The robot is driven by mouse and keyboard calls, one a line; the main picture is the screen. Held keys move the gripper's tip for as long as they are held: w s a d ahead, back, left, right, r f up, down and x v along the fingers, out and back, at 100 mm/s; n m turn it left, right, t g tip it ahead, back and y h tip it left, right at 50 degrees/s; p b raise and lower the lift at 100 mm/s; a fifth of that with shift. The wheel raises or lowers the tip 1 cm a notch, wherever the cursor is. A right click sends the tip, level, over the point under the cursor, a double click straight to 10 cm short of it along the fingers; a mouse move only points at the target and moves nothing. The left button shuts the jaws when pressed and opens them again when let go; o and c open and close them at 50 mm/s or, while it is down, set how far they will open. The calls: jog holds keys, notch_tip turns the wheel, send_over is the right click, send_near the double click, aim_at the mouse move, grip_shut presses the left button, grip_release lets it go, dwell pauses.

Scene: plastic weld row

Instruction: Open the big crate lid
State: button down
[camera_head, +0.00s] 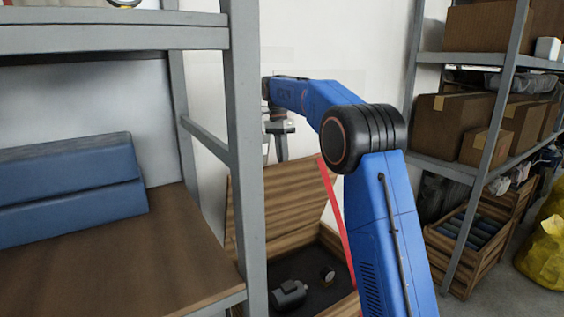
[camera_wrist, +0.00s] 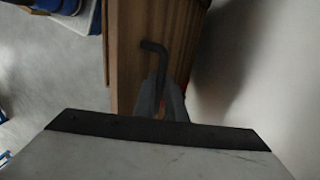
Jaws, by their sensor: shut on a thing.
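The big crate's wooden lid (camera_head: 288,200) stands raised and steeply tilted behind the post of the left rack. The crate (camera_head: 343,306) is open below it, its dark inside showing. My gripper (camera_wrist: 161,103) is at the lid's edge and is shut on a dark bent handle (camera_wrist: 154,47). The lid (camera_wrist: 130,60) also shows behind the handle in the wrist view. In the head view the fingertips are hard to make out.
A grey tool-like thing (camera_head: 288,294) and a small round thing (camera_head: 327,275) lie in the crate. A rack post (camera_head: 246,150) stands close in front. A red strip (camera_head: 337,220) slants by my arm. A shelf of cardboard boxes (camera_head: 455,118) stands right; a pale wall is behind.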

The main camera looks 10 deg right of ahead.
jog(key=shift+a+f, duration=0.1)
jog(key=shift+f, duration=0.15)
jog(key=c, duration=1.8)
grip_release()
jog(key=shift+w+f, duration=0.1)
jog(key=shift+w, duration=0.05)
jog(key=shift+r, duration=0.2)
jog(key=shift+r, duration=0.1)
notch_tip(320, 180, up, 7)
jog(key=w, duration=0.1)
jog(key=shift+w+a, duration=0.15)
jog(key=shift+a, duration=0.1)
jog(key=shift+r, duration=0.1)
